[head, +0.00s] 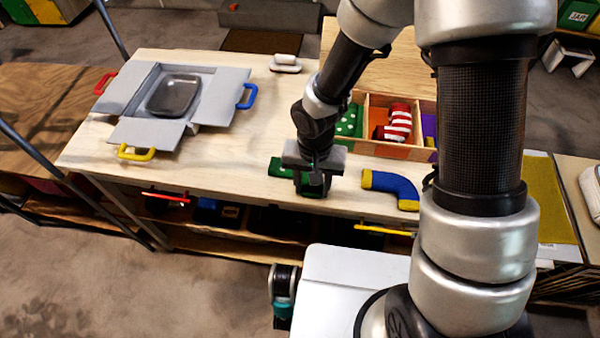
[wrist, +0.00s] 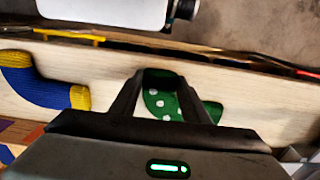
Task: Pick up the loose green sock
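The loose green sock (head: 284,167) lies on the pale wooden table near its front edge. My gripper (head: 312,188) points down over it and hides part of it in the head view. In the wrist view the green sock (wrist: 162,104) shows white dots. It lies between the two spread fingers of my gripper (wrist: 163,76), and a piece of it shows beyond the right finger. The fingers are apart; I cannot tell whether they touch the sock.
A blue sock with yellow ends (head: 392,187) lies to the right. A grey open-flapped box (head: 211,97) with a dark tray (head: 174,95) is at left. A white-and-grey object (head: 285,64) stands at the back.

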